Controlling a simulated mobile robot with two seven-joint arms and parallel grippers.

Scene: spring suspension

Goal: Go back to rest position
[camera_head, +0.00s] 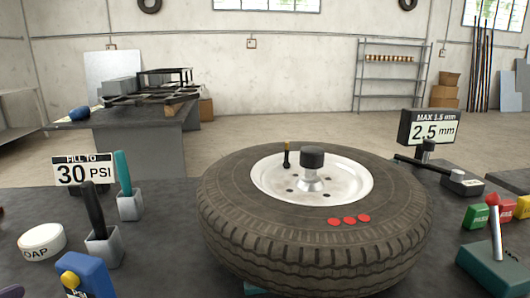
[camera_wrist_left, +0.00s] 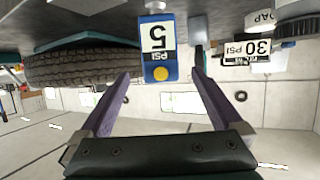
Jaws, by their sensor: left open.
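My left gripper (camera_wrist_left: 160,78) shows in the left wrist view, whose picture is upside down. Its two purple fingers are apart, with nothing held between them. A blue gauge with a yellow button (camera_wrist_left: 158,73) and a white "5 PSI" face appears beyond the fingertips; I cannot tell the gap exactly. The gauge (camera_head: 85,275) stands at the front left of the table in the head view. The tire (camera_head: 315,240) with its white rim lies flat in the middle, and also shows in the left wrist view (camera_wrist_left: 80,67).
The white soap tub (camera_head: 41,240), two grey holders with upright tools (camera_head: 104,248), and a "30 PSI" sign (camera_head: 84,171) stand on the left. A "2.5 mm" display (camera_head: 430,130), small coloured blocks (camera_head: 476,216) and a teal-based tool (camera_head: 495,265) stand on the right.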

